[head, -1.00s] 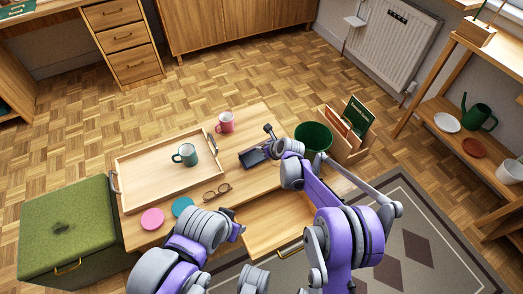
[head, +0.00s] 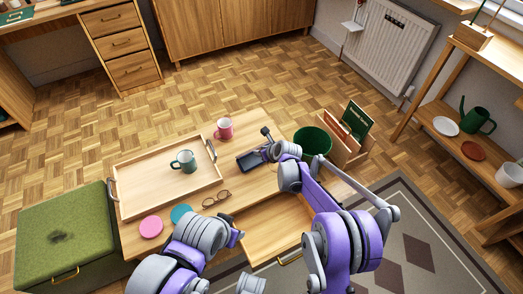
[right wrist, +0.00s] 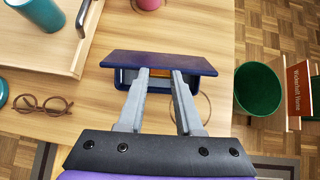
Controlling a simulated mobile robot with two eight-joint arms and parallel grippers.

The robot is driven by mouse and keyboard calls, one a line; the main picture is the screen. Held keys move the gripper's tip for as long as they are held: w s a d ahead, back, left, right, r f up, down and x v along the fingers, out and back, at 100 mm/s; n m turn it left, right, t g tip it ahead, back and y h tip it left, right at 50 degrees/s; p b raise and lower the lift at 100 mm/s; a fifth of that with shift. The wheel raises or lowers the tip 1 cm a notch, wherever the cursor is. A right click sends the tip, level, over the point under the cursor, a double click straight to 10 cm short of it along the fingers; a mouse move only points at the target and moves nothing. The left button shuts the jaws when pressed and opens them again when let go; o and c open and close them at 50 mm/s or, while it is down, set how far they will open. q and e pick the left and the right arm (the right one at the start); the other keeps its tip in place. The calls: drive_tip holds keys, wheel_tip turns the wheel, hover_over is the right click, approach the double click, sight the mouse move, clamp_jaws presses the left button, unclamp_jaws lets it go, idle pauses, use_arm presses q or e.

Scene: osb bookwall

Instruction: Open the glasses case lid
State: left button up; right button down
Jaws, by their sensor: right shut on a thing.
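The dark blue glasses case (head: 247,163) lies on the low wooden table, right of the tray. In the right wrist view its purple-blue top part (right wrist: 160,60) is a wide flat panel, with a bit of orange showing below it between my fingers. My right gripper (head: 265,153) is at the case, and its two grey fingers (right wrist: 158,74) reach the panel's near edge. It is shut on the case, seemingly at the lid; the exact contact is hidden. How far the lid stands open is unclear. My left arm is folded low at the front; its fingers do not show.
Round glasses (head: 216,198) lie left of the case. A wooden tray (head: 130,205) holds a teal mug (head: 184,162). A pink mug (head: 225,128) stands behind. Pink (head: 151,226) and teal (head: 181,215) discs lie at the front. A green bin (head: 312,142) stands to the right.

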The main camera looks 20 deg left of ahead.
idle(0.4)
drive_tip(key=c, duration=0.6)
unclamp_jaws()
drive_tip(key=shift+o, duration=0.2)
drive_tip(key=p+v, duration=0.2)
drive_tip(key=v, duration=0.9)
drive_tip(key=shift+f, duration=0.1)
